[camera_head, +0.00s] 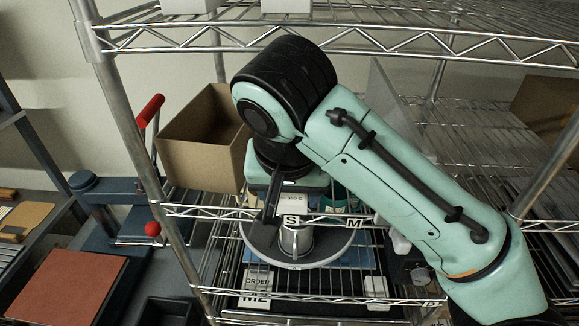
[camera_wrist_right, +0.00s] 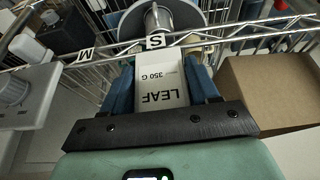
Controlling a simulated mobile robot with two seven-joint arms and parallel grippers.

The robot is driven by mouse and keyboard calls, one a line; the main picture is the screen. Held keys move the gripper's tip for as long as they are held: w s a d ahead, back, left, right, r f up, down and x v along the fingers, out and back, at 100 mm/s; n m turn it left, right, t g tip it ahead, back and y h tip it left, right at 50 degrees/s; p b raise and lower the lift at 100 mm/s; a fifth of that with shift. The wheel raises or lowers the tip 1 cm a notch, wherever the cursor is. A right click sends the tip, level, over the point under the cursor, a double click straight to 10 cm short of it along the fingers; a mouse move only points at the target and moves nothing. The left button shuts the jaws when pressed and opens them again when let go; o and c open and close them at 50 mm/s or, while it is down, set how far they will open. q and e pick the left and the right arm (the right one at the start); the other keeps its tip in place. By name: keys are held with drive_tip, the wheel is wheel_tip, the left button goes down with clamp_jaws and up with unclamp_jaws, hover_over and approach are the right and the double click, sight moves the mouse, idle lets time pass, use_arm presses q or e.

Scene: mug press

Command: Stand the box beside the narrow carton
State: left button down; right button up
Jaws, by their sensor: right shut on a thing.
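My right gripper (camera_head: 285,200) reaches down in front of the wire shelf in the head view. In the right wrist view it (camera_wrist_right: 160,85) is shut on a white box (camera_wrist_right: 162,82) printed "LEAF 350 G", its two blue fingers on either side. Only a small part of this box (camera_head: 296,198) shows in the head view, by the shelf edge with the S tag. I cannot make out a narrow carton for certain; my right arm hides much of the shelf. My left gripper is not in view.
An open brown cardboard box (camera_head: 200,150) stands left of the gripper, and close beside it in the wrist view (camera_wrist_right: 265,95). A round grey plate (camera_head: 262,250) bearing a metal cylinder (camera_head: 296,240) is on the level below. Shelf posts and wire edges surround the arm.

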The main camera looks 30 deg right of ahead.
drive_tip(key=w+d, duration=0.2)
drive_tip(key=w, duration=0.1)
drive_tip(key=shift+w+d+r+p, duration=0.1)
drive_tip(key=shift+d+r+p, duration=0.05)
drive_tip(key=shift+p, duration=0.2)
drive_tip(key=shift+w+d+f, duration=0.1)
drive_tip(key=shift+w+f, duration=0.15)
drive_tip(key=shift+w, duration=0.15)
drive_tip(key=shift+s, duration=0.25)
drive_tip(key=shift+f, duration=0.1)
drive_tip(key=o, duration=1.3)
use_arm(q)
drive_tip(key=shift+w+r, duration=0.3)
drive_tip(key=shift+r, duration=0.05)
